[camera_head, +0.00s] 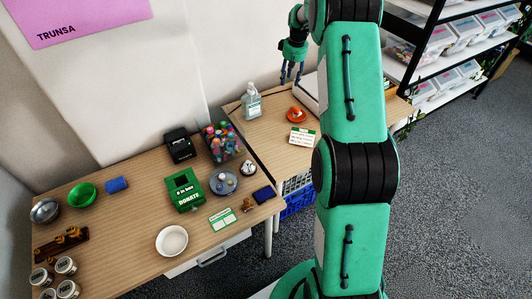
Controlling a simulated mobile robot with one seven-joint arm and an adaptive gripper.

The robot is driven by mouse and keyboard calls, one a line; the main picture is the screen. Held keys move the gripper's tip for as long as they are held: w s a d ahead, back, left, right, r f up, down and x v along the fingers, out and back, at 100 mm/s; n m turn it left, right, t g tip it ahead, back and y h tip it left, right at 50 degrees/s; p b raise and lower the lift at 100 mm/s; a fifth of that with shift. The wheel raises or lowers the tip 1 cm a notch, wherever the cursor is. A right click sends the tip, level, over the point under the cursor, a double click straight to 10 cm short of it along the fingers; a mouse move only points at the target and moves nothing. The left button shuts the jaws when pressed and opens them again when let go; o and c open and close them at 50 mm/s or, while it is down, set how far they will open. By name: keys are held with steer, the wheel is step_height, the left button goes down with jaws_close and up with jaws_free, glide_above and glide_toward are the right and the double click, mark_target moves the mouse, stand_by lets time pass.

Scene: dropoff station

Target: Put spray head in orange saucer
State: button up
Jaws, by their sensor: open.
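The orange saucer (299,119) lies on the right wooden table, to the right of a clear pump bottle. A small whitish item (295,110) sits on it; it may be the spray head, but it is too small to tell. My gripper (290,80) is at the top of the view, above the back of the right table, fingers pointing down and apart. I see nothing between them. The gripper appears behind and above the saucer, apart from it.
The clear pump bottle (251,103) and a small sign card (302,137) stand near the saucer. The left table holds a green donate box (184,190), a tub of colourful items (222,143), a grey plate (231,187) and a white bowl (172,241). Shelves stand at right.

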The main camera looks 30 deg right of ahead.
steer(key=s+a+r, duration=0.3)
steer(key=a+r, duration=0.4)
steer(key=s+a+r, duration=0.3)
steer(key=a+r, duration=0.4)
steer(key=r, duration=0.1)
steer(key=s+a+r+t, duration=0.2)
steer(key=s+a+r, duration=0.8)
steer(key=s+a, duration=0.3)
steer(key=s+a+r, duration=0.2)
steer(key=s+a, duration=0.7)
steer(key=s, duration=0.5)
steer(key=s+a+f+t, duration=0.1)
steer(key=s+a+f, duration=0.1)
steer(key=s, duration=0.6)
steer(key=s+a+f, duration=0.2)
steer(key=s+a, duration=0.2)
steer(key=s, duration=0.4)
steer(key=shift+s+t, duration=0.4)
steer(key=shift+a+f, duration=0.1)
